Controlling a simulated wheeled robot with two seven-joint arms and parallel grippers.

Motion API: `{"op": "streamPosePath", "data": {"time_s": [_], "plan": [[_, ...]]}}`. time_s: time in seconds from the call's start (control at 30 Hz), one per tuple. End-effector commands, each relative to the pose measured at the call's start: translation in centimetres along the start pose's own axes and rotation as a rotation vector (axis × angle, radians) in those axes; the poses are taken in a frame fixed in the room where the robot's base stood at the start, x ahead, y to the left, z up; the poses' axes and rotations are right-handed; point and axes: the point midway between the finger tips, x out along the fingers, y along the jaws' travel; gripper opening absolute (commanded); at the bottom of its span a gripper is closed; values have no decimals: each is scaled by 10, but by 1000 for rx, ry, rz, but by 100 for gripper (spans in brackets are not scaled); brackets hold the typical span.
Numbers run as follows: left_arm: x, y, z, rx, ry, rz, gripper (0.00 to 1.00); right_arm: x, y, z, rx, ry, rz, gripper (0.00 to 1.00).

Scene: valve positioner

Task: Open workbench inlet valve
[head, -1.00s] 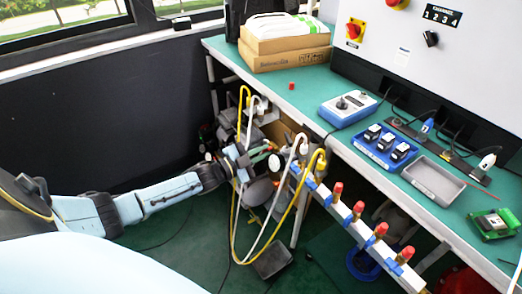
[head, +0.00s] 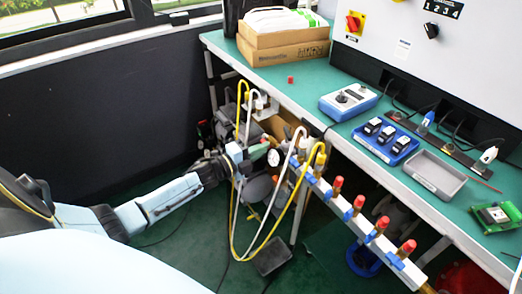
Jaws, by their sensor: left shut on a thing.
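My left arm reaches in from the left, and its gripper (head: 249,158) is at the valve and hose fittings under the left end of the workbench. The gripper is shut on a small part there, which looks like the inlet valve's handle; the dark jaws and the clutter hide most of it. A greenish piece (head: 259,152) shows just right of the jaws. A round white gauge (head: 273,158) stands right of that. A yellow hose (head: 238,108) and a white hose (head: 284,178) loop around this spot. My right gripper is not in view.
A pale manifold rail (head: 330,199) with several red-capped, blue-handled valves runs along the bench front. The green workbench (head: 270,73) carries a cardboard box (head: 283,55), a blue control box (head: 348,101), a blue tray (head: 385,146) and a grey tray (head: 434,175). The floor left of the hoses is open.

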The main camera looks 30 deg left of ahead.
Motion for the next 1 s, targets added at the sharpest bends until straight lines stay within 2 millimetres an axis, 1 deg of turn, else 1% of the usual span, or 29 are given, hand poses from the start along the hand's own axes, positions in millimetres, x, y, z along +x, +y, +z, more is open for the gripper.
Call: {"op": "streamPosePath", "data": {"time_s": [0.2, 0.67, 0.7, 0.83, 1.0], "plan": [[0, 2, 0, 47, 1, 2, 0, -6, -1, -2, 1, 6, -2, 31], [-1, 2, 0, 58, 1, 3, 0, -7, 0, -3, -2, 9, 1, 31], [0, 2, 0, 57, 1, 3, 14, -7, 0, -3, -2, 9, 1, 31], [0, 2, 0, 56, 1, 2, 31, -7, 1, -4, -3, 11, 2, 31], [0, 1, 0, 56, 0, 1, 31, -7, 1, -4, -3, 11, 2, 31]]}}
